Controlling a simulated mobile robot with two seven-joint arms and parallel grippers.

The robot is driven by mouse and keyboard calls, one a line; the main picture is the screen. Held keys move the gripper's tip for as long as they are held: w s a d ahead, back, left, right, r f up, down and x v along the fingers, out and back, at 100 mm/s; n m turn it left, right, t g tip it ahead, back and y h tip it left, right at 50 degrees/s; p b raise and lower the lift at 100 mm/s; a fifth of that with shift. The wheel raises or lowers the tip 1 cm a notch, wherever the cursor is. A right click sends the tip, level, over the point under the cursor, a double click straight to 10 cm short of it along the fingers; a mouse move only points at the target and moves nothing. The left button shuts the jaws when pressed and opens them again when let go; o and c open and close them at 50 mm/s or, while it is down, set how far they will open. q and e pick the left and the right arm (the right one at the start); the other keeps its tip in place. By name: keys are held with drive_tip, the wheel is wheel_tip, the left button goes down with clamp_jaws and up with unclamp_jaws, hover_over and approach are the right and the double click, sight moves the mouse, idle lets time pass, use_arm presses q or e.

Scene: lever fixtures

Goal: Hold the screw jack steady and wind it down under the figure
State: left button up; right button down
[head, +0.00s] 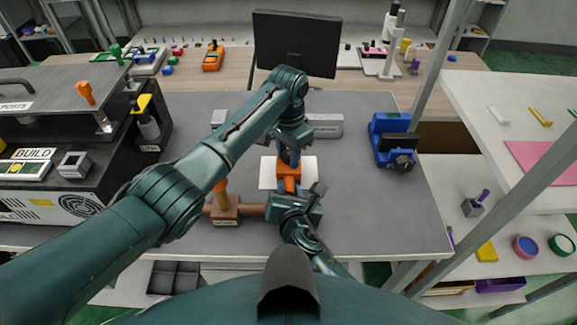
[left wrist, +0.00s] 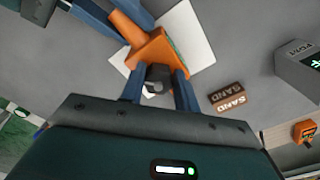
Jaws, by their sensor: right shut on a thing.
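The orange screw jack (head: 289,175) stands on a white plate (head: 266,174) mid-table; it also shows in the left wrist view (left wrist: 158,55). My right gripper (head: 290,190) is shut on the jack's orange body from the near side; its blue fingers (left wrist: 112,22) show at the top of the left wrist view. My left gripper (head: 289,155) is over the far side of the jack. Its blue fingers (left wrist: 158,82) stand either side of a dark knob (left wrist: 159,73) on the jack, with a small gap visible. I cannot make out a figure on the jack.
A brown block (head: 226,213) with an orange peg stands left of my right gripper. A brown SAND block (left wrist: 227,96) lies near the jack. A grey block (head: 325,125) and a blue device (head: 390,138) stand farther right.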

use_arm(q)
drive_tip(key=o, duration=0.3)
drive_tip(key=shift+s+f, duration=0.2)
drive_tip(key=shift+f, duration=0.3)
drive_tip(key=shift+o, duration=0.2)
drive_tip(key=shift+d, duration=0.15)
drive_tip(key=shift+d+r, duration=0.1)
drive_tip(key=shift+r, duration=0.05)
drive_tip(key=shift+w+a+r, duration=0.1)
drive_tip(key=shift+r, duration=1.2)
drive_tip(key=shift+w+a+r, duration=0.1)
drive_tip(key=shift+r, duration=1.15)
